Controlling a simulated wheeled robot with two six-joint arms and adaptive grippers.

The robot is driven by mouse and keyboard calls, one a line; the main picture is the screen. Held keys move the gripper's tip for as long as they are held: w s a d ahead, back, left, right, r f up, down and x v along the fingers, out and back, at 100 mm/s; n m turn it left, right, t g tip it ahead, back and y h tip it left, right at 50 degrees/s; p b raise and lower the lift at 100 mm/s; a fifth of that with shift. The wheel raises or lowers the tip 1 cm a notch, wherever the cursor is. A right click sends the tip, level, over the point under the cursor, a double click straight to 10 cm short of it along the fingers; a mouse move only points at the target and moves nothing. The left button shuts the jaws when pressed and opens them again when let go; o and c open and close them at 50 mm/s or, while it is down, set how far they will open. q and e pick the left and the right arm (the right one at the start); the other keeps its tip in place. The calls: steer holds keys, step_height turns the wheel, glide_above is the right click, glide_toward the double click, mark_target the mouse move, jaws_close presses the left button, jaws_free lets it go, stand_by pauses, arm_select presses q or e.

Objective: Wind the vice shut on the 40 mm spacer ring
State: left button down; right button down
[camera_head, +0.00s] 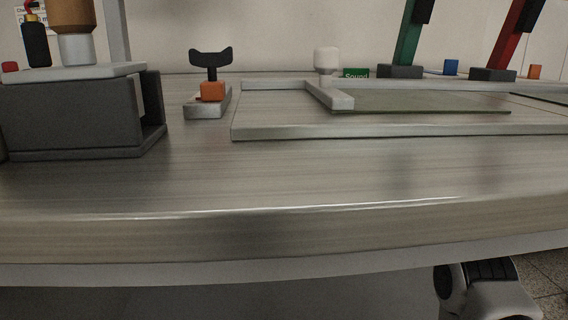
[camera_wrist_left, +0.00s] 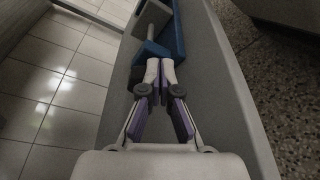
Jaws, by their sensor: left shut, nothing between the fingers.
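A blue part (camera_wrist_left: 178,32) with a pale grey bar beside it shows at the top of the left wrist view. It may be the vice, but only part of it is in the picture. My left gripper (camera_wrist_left: 160,64) is shut and empty, with its fingertips close to the blue part's near end. I cannot tell whether they touch it. I cannot make out the 40 mm spacer ring in either view. The left gripper does not show in the head view. No right gripper fingers show.
A wooden bench top (camera_head: 300,180) is clear at its front. A dark grey box (camera_head: 70,118) stands at the left, with an orange block (camera_head: 213,91) on a grey base beside it. A raised frame (camera_head: 300,132) lies at the back, with green and red posts behind.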

arm_select(q)
steer(key=shift+s+a+r, duration=0.1)
steer(key=shift+s+r, duration=0.05)
steer(key=shift+s, duration=0.1)
steer(key=a+p, duration=0.2)
steer(key=a, duration=0.1)
steer(key=a+p, duration=0.1)
steer(key=a, duration=0.1)
steer(key=shift+s+a+p, duration=0.2)
steer(key=shift+s+p, duration=0.1)
steer(key=shift+p, duration=0.1)
steer(key=shift+a, duration=0.15)
